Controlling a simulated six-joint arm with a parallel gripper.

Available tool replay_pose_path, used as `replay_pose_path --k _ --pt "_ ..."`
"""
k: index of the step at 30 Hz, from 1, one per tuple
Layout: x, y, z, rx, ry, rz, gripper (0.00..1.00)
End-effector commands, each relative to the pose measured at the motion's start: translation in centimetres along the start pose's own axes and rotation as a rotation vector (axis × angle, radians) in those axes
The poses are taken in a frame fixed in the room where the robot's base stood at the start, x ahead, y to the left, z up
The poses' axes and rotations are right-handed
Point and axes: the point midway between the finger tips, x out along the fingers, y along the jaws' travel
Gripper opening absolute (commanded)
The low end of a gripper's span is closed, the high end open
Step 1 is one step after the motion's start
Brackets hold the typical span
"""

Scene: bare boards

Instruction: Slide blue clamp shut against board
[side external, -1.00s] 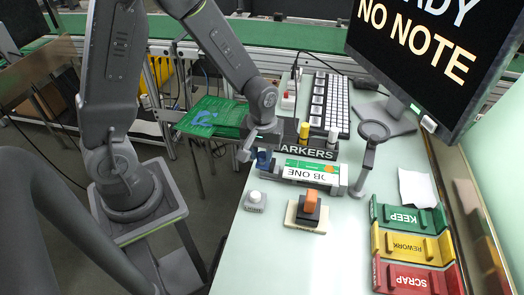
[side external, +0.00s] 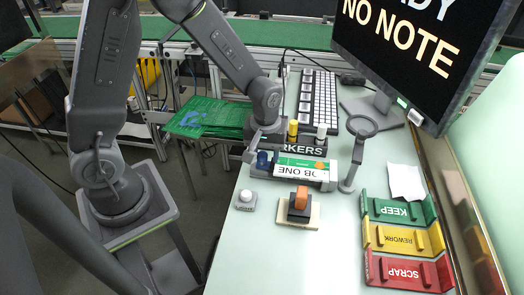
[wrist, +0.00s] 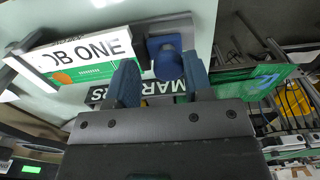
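The blue clamp (side external: 263,160) has a rounded blue knob and sits at the left end of a grey holder (side external: 322,185). A white and green JOB ONE board (side external: 300,168) lies in that holder. In the wrist view the blue clamp (wrist: 167,65) shows on its grey mount, close beside the end of the JOB ONE board (wrist: 85,55). Whether the two touch is not clear. My gripper (wrist: 160,82) is open, its two blue-padded fingers apart, with the clamp just beyond and between the tips. In the side view my gripper (side external: 258,147) is right at the clamp, partly covering it.
A MARKERS rack (side external: 300,147) stands just behind the holder, and a magnifier stand (side external: 352,160) on its right. An orange-topped switch (side external: 298,205) and a white button (side external: 246,200) are in front. A green circuit board (side external: 205,117) lies at left. KEEP, REWORK and SCRAP trays (side external: 405,240) are at right.

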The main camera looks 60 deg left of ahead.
Motion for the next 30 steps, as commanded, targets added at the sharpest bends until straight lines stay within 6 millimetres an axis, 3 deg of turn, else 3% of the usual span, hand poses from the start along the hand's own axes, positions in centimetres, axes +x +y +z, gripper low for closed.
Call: replay_pose_path --k 3,14,30 --pt "-0.1 0.1 -0.1 0.000 0.002 0.002 0.55" --pt "-0.9 -0.1 -0.1 0.000 0.002 0.000 0.55" --pt "-11.6 0.0 -0.1 0.000 0.004 0.003 0.55"
